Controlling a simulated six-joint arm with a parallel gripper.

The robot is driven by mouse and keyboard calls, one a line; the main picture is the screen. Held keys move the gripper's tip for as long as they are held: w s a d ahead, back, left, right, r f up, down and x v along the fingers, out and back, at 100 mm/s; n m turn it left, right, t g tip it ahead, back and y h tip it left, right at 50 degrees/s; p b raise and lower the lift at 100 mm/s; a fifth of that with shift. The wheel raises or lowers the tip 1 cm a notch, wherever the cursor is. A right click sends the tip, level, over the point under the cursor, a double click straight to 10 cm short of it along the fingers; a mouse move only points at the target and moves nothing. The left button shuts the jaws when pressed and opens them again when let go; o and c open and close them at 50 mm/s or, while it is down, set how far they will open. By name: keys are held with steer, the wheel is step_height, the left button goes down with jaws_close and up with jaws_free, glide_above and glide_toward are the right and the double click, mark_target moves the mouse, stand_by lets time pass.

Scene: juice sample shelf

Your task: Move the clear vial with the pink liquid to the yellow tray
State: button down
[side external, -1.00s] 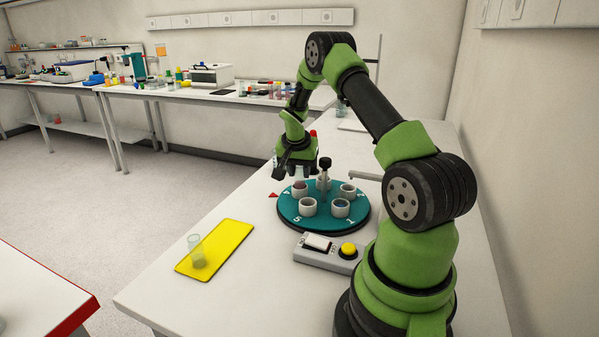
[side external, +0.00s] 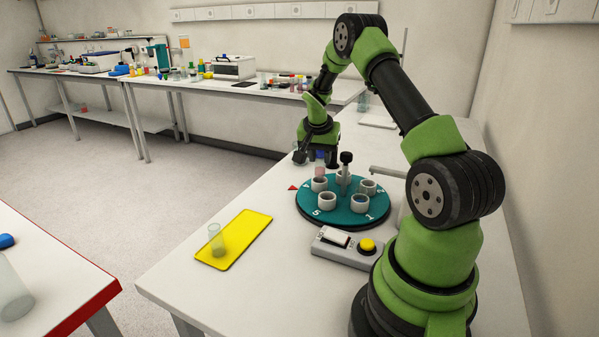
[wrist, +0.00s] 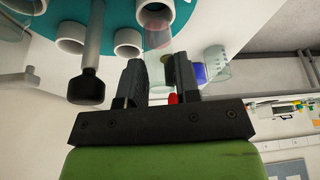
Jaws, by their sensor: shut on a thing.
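The clear vial with pink liquid (side external: 320,171) is upright at one white holder of the teal turntable, its pink part showing above the holder rim. I cannot tell whether its lower end is clear of the holder. My gripper (side external: 322,156) is over it, at the turntable's far left side. In the wrist view, my gripper (wrist: 158,72) has its two dark fingers on either side of the clear vial (wrist: 158,44) and is shut on it. The yellow tray (side external: 247,232) lies flat on the bench at the left front, with another clear vial (side external: 216,240) standing on its left part.
The turntable (side external: 345,214) has several white holders and a central black-knobbed post (side external: 346,159). A control box (side external: 348,248) with a yellow button stands in front. In the wrist view, a blue vessel (wrist: 200,72) and a clear beaker (wrist: 218,62) are close beside the vial.

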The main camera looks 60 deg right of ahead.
steer(key=w+a+r+n, duration=0.1)
steer(key=w+a+r, duration=0.1)
steer(key=w+a, duration=0.45)
steer(key=w+a+r+n, duration=0.2)
steer(key=w+a, duration=0.1)
steer(key=a, duration=0.7)
steer(key=shift+t, duration=0.5)
steer(key=shift+w+a+f, duration=0.1)
steer(key=shift+a+f, duration=0.15)
steer(key=shift+f, duration=1.35)
steer(key=shift+w+a+f, duration=0.1)
steer(key=shift+a+f, duration=0.2)
steer(key=shift+f, duration=1.35)
steer(key=shift+w+a+f, duration=0.1)
steer(key=shift+a+f, duration=0.15)
steer(key=shift+f, duration=1.35)
steer(key=c, duration=0.8)
jaws_free()
steer(key=shift+f, duration=0.15)
